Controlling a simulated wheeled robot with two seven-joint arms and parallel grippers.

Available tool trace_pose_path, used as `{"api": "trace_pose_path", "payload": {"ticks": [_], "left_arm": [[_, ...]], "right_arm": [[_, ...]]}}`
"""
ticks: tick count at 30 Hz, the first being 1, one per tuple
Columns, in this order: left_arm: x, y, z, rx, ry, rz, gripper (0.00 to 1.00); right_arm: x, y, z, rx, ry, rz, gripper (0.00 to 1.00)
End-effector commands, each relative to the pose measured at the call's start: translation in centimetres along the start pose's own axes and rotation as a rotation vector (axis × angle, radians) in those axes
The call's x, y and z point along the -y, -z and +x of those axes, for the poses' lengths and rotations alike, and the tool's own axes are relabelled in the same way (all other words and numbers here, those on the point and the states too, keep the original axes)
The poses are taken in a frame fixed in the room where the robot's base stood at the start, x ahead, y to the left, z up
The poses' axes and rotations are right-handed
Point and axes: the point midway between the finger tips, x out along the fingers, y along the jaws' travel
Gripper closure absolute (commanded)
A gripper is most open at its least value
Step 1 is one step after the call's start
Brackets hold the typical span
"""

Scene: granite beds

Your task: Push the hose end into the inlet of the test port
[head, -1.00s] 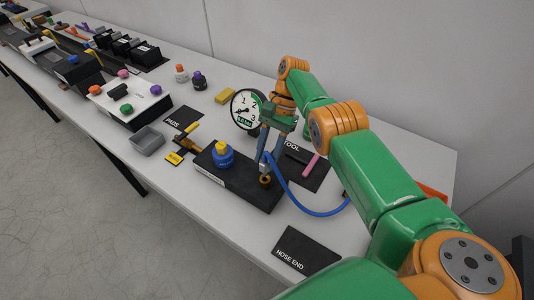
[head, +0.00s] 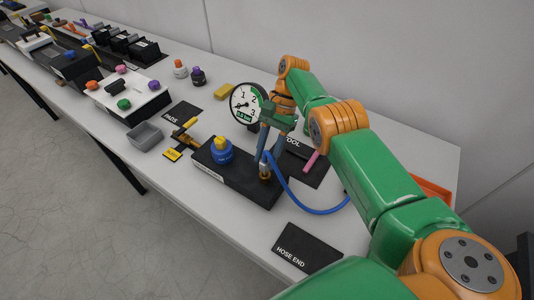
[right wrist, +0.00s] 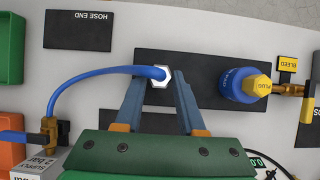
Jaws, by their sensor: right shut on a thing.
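My right gripper (head: 264,166) is shut on the hose end (right wrist: 161,76), a pale metal hex fitting on a blue hose (head: 304,208). In the right wrist view the gripper (right wrist: 158,82) has one fingertip on each side of the fitting. The test port is a black block (head: 247,187) with a brass inlet (head: 265,177) on top. The fingertips and hose end are right at the inlet. The fingers partly hide the contact, so I cannot tell how deep the hose end sits. My left gripper is out of view.
A blue knob with a yellow plug (head: 220,151) stands on the block beside the inlet. A round gauge (head: 246,104) is behind my gripper. A black HOSE END mat (head: 306,250) lies empty at the front. A grey tray (head: 145,136) stands to the left.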

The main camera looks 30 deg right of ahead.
Motion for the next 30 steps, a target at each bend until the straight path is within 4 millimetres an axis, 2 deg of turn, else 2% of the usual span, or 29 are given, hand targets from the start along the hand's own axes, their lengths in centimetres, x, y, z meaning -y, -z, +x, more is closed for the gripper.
{"api": "trace_pose_path", "payload": {"ticks": [30], "left_arm": [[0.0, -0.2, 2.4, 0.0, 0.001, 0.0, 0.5]], "right_arm": [[0.0, 1.1, 2.1, 0.0, 0.0, 0.0, 1.0]]}}
